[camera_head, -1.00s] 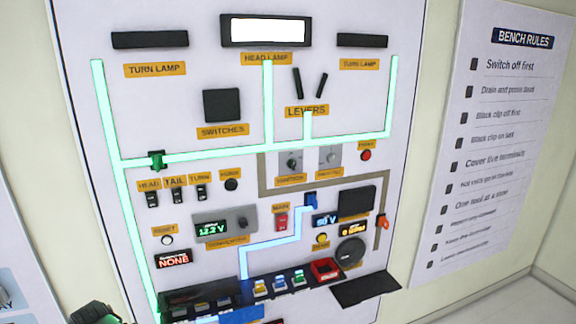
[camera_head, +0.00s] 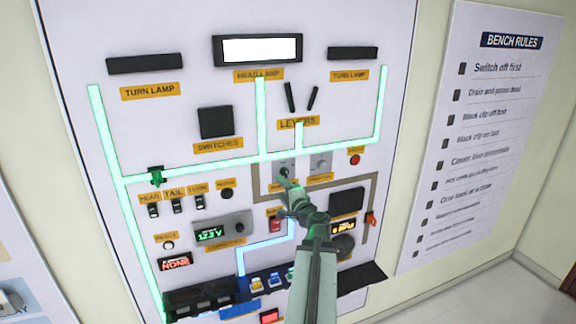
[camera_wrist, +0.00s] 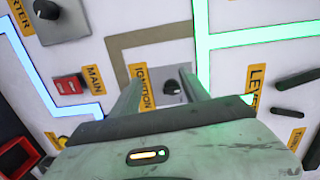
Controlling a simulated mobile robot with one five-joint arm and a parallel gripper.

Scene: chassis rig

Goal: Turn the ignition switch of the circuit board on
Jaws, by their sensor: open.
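The circuit board (camera_head: 170,120) is a tall white wall panel. Its ignition switch (camera_head: 284,167) is a small dark knob on a grey plate, just below the green glowing line. In the wrist view the ignition knob (camera_wrist: 172,87) shows between my two fingers, beside the orange IGNITION label. My gripper (camera_head: 289,181) is open at the switch and partly covers the switch and its label in the head view. In the wrist view my gripper (camera_wrist: 158,76) has one finger on each side of the knob. I cannot tell whether the fingers touch it.
A similar grey knob plate (camera_head: 321,163) sits close right of the ignition. A red main switch (camera_head: 275,225) is below, beside my arm. Two black levers (camera_head: 301,97) stand above. A dark shelf (camera_head: 361,277) juts out low on the right.

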